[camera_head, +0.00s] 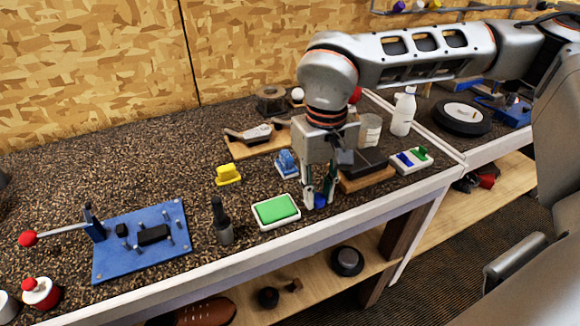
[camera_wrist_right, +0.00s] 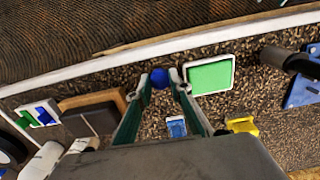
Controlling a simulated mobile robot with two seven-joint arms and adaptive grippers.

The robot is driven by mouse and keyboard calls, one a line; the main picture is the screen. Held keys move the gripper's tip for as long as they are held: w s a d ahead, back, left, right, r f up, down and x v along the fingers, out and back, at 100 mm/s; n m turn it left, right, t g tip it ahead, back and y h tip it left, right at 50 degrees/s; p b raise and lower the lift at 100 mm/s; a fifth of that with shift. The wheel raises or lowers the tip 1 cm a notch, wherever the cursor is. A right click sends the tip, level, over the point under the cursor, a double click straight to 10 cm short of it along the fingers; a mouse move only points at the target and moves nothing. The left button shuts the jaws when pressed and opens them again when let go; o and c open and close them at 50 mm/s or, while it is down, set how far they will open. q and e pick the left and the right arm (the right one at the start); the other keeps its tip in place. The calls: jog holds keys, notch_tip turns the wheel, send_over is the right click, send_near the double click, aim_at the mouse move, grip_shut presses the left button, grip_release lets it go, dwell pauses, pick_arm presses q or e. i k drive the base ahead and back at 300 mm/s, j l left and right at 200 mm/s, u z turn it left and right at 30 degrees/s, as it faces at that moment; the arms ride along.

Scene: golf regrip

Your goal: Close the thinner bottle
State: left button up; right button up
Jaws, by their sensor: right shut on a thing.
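My right gripper (camera_head: 318,196) is shut on a small blue cap-like piece (camera_head: 320,201), just above the bench near its front edge. The blue piece also shows between the fingertips in the wrist view (camera_wrist_right: 160,77). A slim dark bottle (camera_head: 222,222) with a narrow neck stands upright left of the gripper; it also shows at the right in the wrist view (camera_wrist_right: 300,63). A white bottle (camera_head: 404,112) stands upright behind and right of the gripper. I cannot tell whether the bottles' mouths are open. My left gripper is not in view.
A green pad in a white tray (camera_head: 276,211) lies between the dark bottle and my gripper. A blue fixture plate (camera_head: 130,262) lies at the left, a yellow block (camera_head: 228,174) behind the pad. A dark block on wood (camera_head: 366,172) is close on the right.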

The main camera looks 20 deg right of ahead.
aim_at(404, 111)
jog(key=k+l, duration=0.15)
jog(key=l, duration=0.15)
jog(key=k+l+u, duration=0.1)
jog(key=l, duration=0.2)
jog(key=k+l, duration=0.15)
jog(key=l, duration=0.15)
jog(key=l+u, duration=0.15)
jog(key=l, duration=0.4)
jog(key=k+l+u, duration=0.1)
jog(key=l, duration=0.45)
jog(key=k+l+u, duration=0.15)
jog(key=l, duration=0.4)
jog(key=l+u, duration=0.1)
jog(key=l, duration=0.7)
